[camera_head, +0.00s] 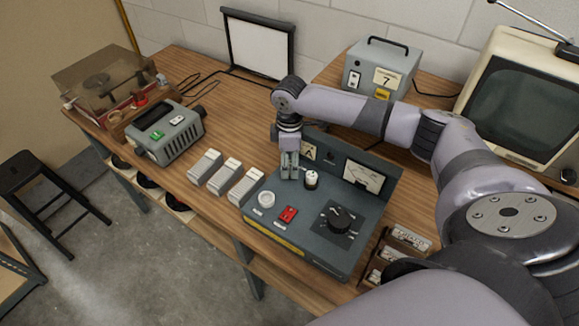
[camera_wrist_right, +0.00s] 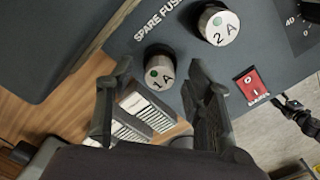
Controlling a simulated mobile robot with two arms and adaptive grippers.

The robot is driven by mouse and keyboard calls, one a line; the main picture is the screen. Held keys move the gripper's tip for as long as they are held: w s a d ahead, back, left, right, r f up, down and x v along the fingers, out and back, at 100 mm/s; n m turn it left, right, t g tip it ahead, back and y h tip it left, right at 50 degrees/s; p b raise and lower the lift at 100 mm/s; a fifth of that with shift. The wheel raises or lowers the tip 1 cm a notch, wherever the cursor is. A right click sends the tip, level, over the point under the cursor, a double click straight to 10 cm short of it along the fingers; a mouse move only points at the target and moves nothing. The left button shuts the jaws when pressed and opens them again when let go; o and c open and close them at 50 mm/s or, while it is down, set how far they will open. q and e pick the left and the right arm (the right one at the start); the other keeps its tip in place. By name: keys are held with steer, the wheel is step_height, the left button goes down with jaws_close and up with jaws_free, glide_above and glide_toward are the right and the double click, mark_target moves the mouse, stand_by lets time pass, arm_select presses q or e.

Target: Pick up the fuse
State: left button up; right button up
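Two spare fuses with dark bodies and pale caps stand on a dark grey test panel (camera_head: 290,232). In the right wrist view they are marked 1 A (camera_wrist_right: 160,70) and 2 A (camera_wrist_right: 219,25). My right gripper (camera_head: 289,175) points down at the back left of the panel, open. In the right wrist view, its fingers (camera_wrist_right: 159,66) are apart, on either side of the 1 A fuse; contact is not visible. In the head view the gripper hides the 1 A fuse, and the 2 A fuse (camera_head: 311,179) stands just right of it.
The panel also carries a red switch (camera_head: 288,215), a white round part (camera_head: 266,199), a black knob (camera_head: 340,219) and a raised meter (camera_head: 364,176). Several pale blocks (camera_head: 225,174) stand left of it. A grey case (camera_head: 380,68) and a monitor (camera_head: 525,100) are behind.

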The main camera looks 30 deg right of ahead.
jaws_close()
stand_by(0.4)
steer(key=shift+r, duration=0.1)
